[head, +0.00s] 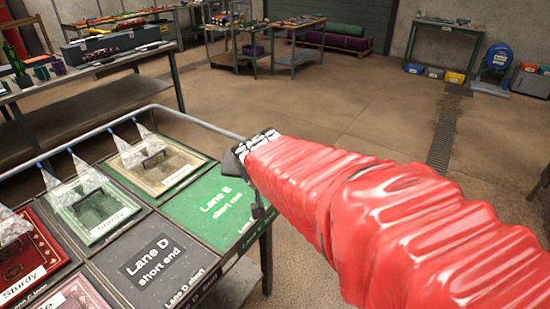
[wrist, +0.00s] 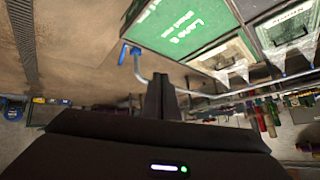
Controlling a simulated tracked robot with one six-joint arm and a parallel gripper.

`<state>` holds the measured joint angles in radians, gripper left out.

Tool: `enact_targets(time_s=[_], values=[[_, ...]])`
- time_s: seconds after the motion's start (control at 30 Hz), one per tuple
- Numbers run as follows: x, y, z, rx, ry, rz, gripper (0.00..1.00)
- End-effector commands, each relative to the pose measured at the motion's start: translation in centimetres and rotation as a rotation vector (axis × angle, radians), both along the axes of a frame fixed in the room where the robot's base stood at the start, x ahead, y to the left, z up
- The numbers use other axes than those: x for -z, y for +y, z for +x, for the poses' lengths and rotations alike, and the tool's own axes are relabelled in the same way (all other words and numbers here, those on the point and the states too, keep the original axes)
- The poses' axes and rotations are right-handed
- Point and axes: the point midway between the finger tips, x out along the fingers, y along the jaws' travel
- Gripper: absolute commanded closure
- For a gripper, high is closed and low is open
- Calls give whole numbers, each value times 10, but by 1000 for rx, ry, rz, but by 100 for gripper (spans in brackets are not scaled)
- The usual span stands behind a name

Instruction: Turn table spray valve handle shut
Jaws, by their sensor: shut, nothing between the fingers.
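The blue valve handle (wrist: 124,55) shows in the wrist view at the end of the grey spray pipe (wrist: 205,96), near the corner of the wash table (head: 270,222). In the head view I cannot make the handle out; my red-sleeved arm covers the area beyond the table's corner. My gripper (wrist: 161,80) is shut and empty. In the wrist view its dark fingers overlap the pipe's bend, just right of and below the handle. I cannot tell whether they touch the pipe; the handle looks apart from them.
The table has a green Lane E panel (head: 210,207), a dark Lane D panel (head: 150,265) and small rugs under water sprays. A workbench (head: 110,70) with tools stands at the back left. The brown floor (head: 330,110) beyond is clear, with a drain grate (head: 442,140) at right.

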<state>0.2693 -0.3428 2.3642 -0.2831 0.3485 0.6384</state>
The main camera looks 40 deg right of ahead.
Motion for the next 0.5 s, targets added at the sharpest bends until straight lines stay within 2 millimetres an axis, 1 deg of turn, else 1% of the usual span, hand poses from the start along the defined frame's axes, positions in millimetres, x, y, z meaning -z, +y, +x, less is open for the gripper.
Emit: enact_targets(time_s=[0.03, 0.2, 0.37, 0.4, 0.5], values=[[4, -16, 11, 42, -25, 15, 100], [12, -61, 43, 156, -135, 71, 100], [25, -101, 68, 242, -234, 145, 100], [28, -112, 74, 263, -263, 162, 100], [39, -138, 85, 313, -327, 215, 100]])
